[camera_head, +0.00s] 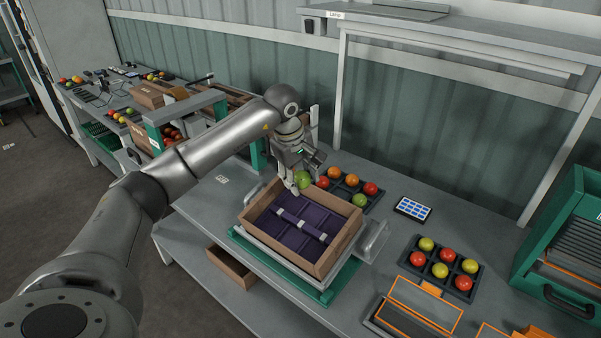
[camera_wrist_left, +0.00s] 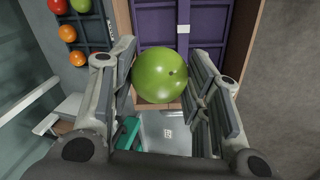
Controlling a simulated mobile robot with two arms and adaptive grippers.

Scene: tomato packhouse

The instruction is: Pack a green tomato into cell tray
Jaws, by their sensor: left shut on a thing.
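My left gripper (camera_head: 297,184) is shut on a green tomato (camera_head: 303,179), above the back left edge of a cardboard box. The tomato shows large between the fingers in the left wrist view (camera_wrist_left: 160,75). The cell tray (camera_head: 291,235) is purple, lies inside the cardboard box (camera_head: 338,243) and has a pale strap across it. I see no tomato in its visible cells. It also shows beyond the tomato in the left wrist view (camera_wrist_left: 207,22). My right gripper is in neither view.
Behind the box a dark tray (camera_head: 349,198) holds red, orange and green tomatoes. Another dark tray (camera_head: 461,293) at right holds several red and yellow-green ones. A metal handle (camera_head: 375,240) stands right of the box. A keypad (camera_head: 412,209) lies on the bench. Orange-framed panels (camera_head: 425,305) lie at front right.

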